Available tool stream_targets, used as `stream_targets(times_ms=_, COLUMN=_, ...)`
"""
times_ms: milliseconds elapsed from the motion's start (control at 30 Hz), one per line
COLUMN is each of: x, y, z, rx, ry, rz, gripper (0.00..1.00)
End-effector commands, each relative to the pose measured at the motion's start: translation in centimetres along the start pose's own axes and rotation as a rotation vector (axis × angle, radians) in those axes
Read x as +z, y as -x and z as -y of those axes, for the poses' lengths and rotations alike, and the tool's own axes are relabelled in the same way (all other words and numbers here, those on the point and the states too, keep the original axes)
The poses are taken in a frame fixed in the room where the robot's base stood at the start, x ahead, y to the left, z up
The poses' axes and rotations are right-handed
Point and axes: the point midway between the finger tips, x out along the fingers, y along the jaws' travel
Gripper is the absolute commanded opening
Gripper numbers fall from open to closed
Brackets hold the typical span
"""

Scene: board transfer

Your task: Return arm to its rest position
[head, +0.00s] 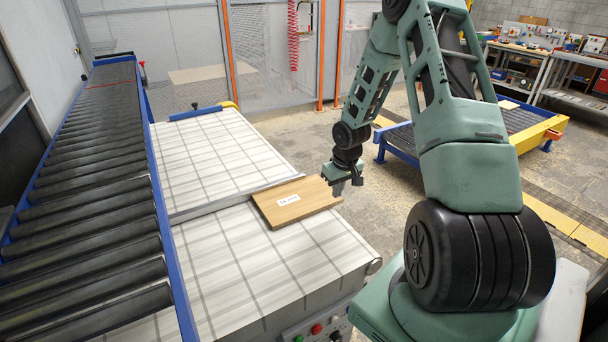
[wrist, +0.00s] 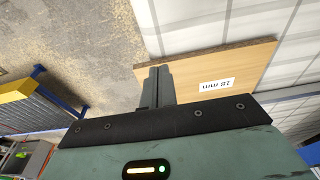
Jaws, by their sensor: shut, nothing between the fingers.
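My gripper (head: 338,189) hangs at the end of my green arm, at the right edge of a wooden board in the head view. The board (head: 307,206) lies flat on the white gridded table and carries a white label. In the wrist view the board (wrist: 251,79) shows beyond the fingers, its label reading "18 mm" upside down. The fingers (wrist: 158,86) are together with nothing between them. They overlap the board's edge in that view; whether they touch it I cannot tell.
The gridded table (head: 212,150) has a metal strip across it. A roller conveyor (head: 92,200) runs along the left. A lower conveyor with a yellow end (head: 537,134) stands behind my arm at right. Control buttons (head: 316,328) sit at the table's front.

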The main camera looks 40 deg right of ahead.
Motion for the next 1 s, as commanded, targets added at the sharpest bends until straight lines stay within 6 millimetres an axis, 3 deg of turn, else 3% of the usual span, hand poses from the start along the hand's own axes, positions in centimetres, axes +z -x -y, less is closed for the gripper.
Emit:
stream_targets(times_ms=267, x=0.0, y=0.0, z=0.0, rx=0.0, ry=0.0, rz=0.0, gripper=0.0)
stream_targets(times_ms=367, x=-0.5, y=0.8, z=2.3, rx=-0.004, ry=0.036, rz=0.002, gripper=0.0)
stream_targets(times_ms=467, x=-1.0, y=2.5, z=7.2, rx=-0.013, ry=0.108, rz=0.008, gripper=0.0)
stream_targets(times_ms=533, x=-0.7, y=4.2, z=11.7, rx=-0.022, ry=0.175, rz=0.016, gripper=0.0)
stream_targets(times_ms=667, x=1.7, y=7.6, z=20.3, rx=-0.042, ry=0.311, rz=0.037, gripper=0.0)
stream_targets(times_ms=800, x=6.8, y=11.2, z=28.2, rx=-0.065, ry=0.464, rz=0.061, gripper=0.0)
stream_targets(times_ms=900, x=11.7, y=13.4, z=32.6, rx=-0.082, ry=0.573, rz=0.079, gripper=0.0)
stream_targets(times_ms=1000, x=17.1, y=15.4, z=35.6, rx=-0.098, ry=0.681, rz=0.099, gripper=0.0)
